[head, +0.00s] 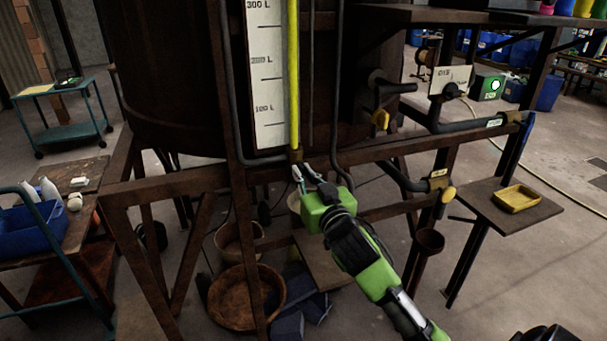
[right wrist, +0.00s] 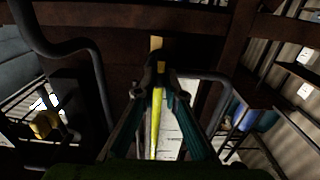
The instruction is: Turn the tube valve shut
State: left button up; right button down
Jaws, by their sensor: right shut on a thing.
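A tall yellow sight tube (head: 293,75) runs down beside the white litre scale (head: 268,80) on the dark vat. The small yellow-brown tube valve (head: 296,155) sits at its foot, just above the frame's cross beam. My right gripper (head: 303,168) reaches up to it from below and is shut on the valve's handle. In the right wrist view the fingers (right wrist: 158,78) close together at the valve, with a yellow piece (right wrist: 156,43) showing just beyond them. The fingers hide most of the handle, so its angle cannot be told.
Rusty frame beams (head: 170,185) and dark pipes (head: 342,100) surround the valve closely. A shelf with a yellow tray (head: 517,198) stands right; a brown bowl (head: 246,298) lies below. A blue crate (head: 35,228) is left.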

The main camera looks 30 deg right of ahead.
jog(key=m+p, duration=0.1)
jog(key=m, duration=0.2)
jog(key=m+p, duration=0.1)
jog(key=m, duration=0.1)
jog(key=shift+d+p, duration=0.25)
jog(key=shift+p, duration=0.05)
jog(key=shift+s+d+f+m+p, duration=0.15)
jog(key=shift+m+p, duration=1.05)
jog(key=shift+m, duration=0.95)
jog(key=shift+w+d+f+m+p, duration=0.1)
jog(key=shift+f+m+p, duration=0.1)
jog(key=shift+m+p, duration=1.45)
jog(key=shift+s+d+f+m+p, duration=0.15)
jog(key=shift+m+p, duration=0.6)
jog(key=shift+m, duration=1.85)
jog(key=shift+a, duration=0.1)
jog(key=c, duration=2.1)
grip_release()
jog(key=shift+w, duration=0.1)
